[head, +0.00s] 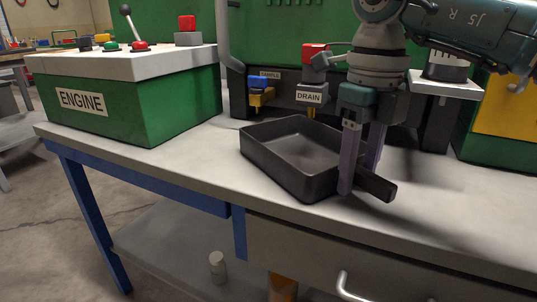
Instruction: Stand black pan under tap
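The black pan (285,165) is a shallow rectangular tray, upright and seemingly empty on the grey workbench. Its handle (377,186) points to the lower right. My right gripper (360,176) points down at the handle, one purple finger on the near side and the other on the far side. I cannot tell whether the fingers press on it. Behind the pan are a red-handled tap (314,53) labelled DRAIN and a blue-handled tap (258,82) labelled SAMPLE, with yellow parts below. The pan's far edge lies just in front of the drain tap. My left gripper is out of view.
The green ENGINE box (135,108) with lever and buttons stands left on the workbench (200,163). A green machine (290,35) stands behind the taps. The bench is clear in front of the ENGINE box and at right. A small can (217,266) stands on the lower shelf.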

